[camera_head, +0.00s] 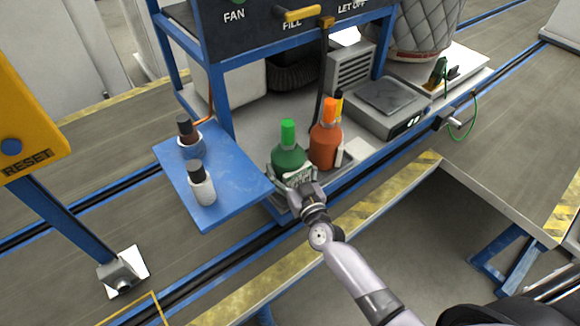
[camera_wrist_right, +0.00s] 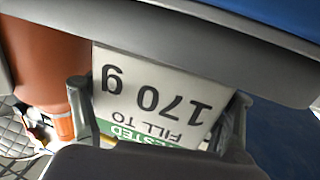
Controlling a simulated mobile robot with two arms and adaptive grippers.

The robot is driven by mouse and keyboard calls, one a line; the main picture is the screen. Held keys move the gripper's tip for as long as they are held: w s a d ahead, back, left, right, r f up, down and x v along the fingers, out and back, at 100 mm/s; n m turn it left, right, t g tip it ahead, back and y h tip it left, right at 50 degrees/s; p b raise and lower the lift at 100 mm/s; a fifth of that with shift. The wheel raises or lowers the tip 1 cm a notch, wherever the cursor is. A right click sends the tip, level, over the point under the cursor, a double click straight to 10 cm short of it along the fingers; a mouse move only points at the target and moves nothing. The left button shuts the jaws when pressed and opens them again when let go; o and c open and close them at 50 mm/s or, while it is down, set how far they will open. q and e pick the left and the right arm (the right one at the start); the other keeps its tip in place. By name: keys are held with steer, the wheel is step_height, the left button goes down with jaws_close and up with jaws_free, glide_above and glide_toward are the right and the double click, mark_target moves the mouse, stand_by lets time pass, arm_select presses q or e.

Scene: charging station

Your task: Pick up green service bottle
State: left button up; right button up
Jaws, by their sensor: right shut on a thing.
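The green service bottle (camera_head: 288,152) stands upright in a tray on the grey shelf of the blue station. My right gripper (camera_head: 294,180) is at its lower front and is shut on it. In the right wrist view a white label reading "170 g" and "FILL TO" (camera_wrist_right: 150,95) fills the space between the fingers of my right gripper (camera_wrist_right: 160,115); the rest of the bottle is mostly hidden there. My left gripper is not in view.
An orange bottle (camera_head: 325,140) stands close to the right of the green one. A blue side shelf (camera_head: 225,165) at left holds a white bottle (camera_head: 201,185) and a dark-capped bottle (camera_head: 188,135). A scale (camera_head: 385,105) sits further right.

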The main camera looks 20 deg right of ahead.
steer(key=c, duration=0.7)
steer(key=shift+w+r, duration=0.1)
steer(key=shift+c, duration=0.3)
steer(key=shift+r, duration=0.15)
